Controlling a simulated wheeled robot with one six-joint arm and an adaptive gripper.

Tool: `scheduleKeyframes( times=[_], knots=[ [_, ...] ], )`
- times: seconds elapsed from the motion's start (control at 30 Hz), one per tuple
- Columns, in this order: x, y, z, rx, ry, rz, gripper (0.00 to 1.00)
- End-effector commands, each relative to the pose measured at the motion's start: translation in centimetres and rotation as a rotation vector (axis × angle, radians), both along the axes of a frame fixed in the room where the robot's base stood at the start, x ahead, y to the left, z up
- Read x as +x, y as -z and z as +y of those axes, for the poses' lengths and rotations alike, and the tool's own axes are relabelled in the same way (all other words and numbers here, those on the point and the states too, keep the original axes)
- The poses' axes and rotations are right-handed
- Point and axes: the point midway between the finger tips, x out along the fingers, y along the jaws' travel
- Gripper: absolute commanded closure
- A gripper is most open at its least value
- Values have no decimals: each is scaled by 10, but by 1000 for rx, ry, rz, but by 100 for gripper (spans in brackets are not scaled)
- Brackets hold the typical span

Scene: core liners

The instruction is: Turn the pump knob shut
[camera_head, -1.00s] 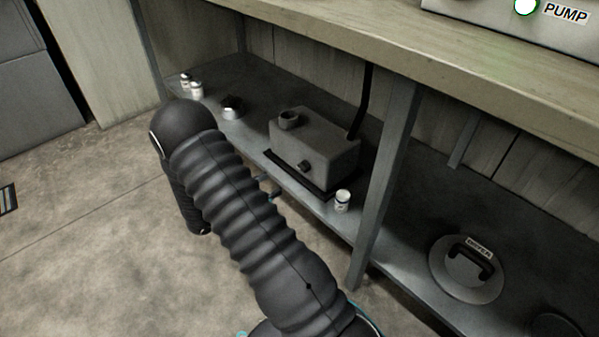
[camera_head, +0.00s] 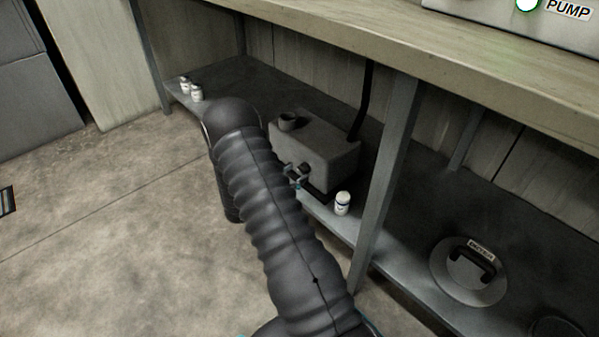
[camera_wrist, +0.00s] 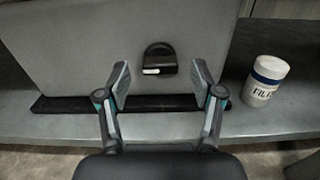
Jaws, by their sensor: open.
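The pump is a grey box (camera_head: 322,148) on the lower shelf under the bench, and it fills the upper part of the wrist view (camera_wrist: 90,50). Its black knob (camera_wrist: 159,56) is on the front face, with a short white mark low on it. My gripper (camera_wrist: 161,80) is open and empty. Its two fingertips stand left and right of the knob, apart from it, slightly lower in the picture. In the head view my gripper (camera_head: 296,177) is just in front of the knob, partly hidden by my arm.
A white labelled jar (camera_wrist: 266,80) stands on the shelf close to the right of the pump. A bench leg (camera_head: 385,190) is further right, then a round handled lid (camera_head: 468,272). Two small jars (camera_head: 191,89) stand at the far left. A green lamp (camera_head: 527,6) is beside a PUMP label above.

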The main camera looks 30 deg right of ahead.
Motion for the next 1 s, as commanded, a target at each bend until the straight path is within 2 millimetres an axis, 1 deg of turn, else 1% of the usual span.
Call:
scheduleKeyframes(
  times=[0.03,0.2,0.53,0.57,0.6,0.67,0.7,0.77,0.8,1.0],
  knots=[
    [0,0,-7,0,3,-1,33],
    [2,0,-18,0,1,-1,33],
    [3,0,-21,0,1,0,33],
    [3,0,-21,0,1,0,41],
    [3,0,-21,0,1,0,51],
    [3,0,-20,0,1,0,66],
    [3,0,-20,0,0,0,76],
    [3,0,-20,0,0,0,91],
    [3,0,-20,0,1,0,93],
    [3,0,-20,-1,0,10,93]
  ],
)
